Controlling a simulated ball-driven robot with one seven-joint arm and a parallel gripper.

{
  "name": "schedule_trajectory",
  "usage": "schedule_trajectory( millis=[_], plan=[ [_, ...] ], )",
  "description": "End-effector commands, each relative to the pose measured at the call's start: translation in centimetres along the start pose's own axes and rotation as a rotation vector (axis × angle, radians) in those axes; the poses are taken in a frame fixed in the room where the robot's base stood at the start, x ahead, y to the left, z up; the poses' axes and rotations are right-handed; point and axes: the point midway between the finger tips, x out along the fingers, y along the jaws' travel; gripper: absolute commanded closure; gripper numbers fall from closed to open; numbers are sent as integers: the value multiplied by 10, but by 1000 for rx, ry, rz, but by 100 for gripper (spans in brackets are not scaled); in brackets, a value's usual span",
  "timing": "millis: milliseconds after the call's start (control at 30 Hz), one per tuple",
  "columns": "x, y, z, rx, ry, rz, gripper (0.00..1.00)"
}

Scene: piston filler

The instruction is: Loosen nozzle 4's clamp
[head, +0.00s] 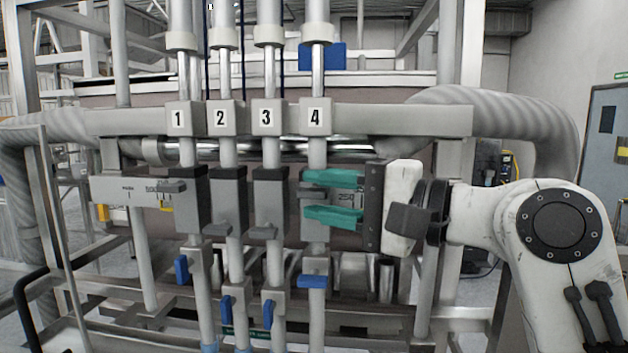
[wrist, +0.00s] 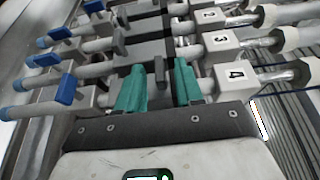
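Nozzle 4 is the rightmost of the row, under the plate marked 4 (head: 316,117); this plate also shows in the wrist view (wrist: 236,74). Its grey clamp block (head: 316,231) is partly hidden behind my gripper in the head view. My gripper (head: 309,195) comes from the right, level with this block, with its two teal fingers one above the other. In the wrist view, my gripper (wrist: 160,66) is open. A small dark clamp lever (wrist: 160,72) stands in the gap between the fingers, with space visible on both sides. Whether a finger touches it cannot be told.
Plates 1 (head: 178,117), 2 (head: 222,118) and 3 (head: 266,118) mark the neighbouring nozzles, close to the left. A blue valve handle (head: 312,281) sits below clamp 4. A steel crossbar (head: 420,121) runs above my gripper.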

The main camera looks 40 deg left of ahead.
Motion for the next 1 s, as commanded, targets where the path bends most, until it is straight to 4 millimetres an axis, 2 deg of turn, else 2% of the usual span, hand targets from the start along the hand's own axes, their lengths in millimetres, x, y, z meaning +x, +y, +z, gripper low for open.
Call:
schedule_trajectory(
  millis=[200,500,900,1000],
  plan=[
    [18,0,0,1,0,0,64],
    [19,0,0,0,1,0,64],
    [19,0,0,0,1,0,100],
    [19,0,0,0,0,0,100]
  ],
)
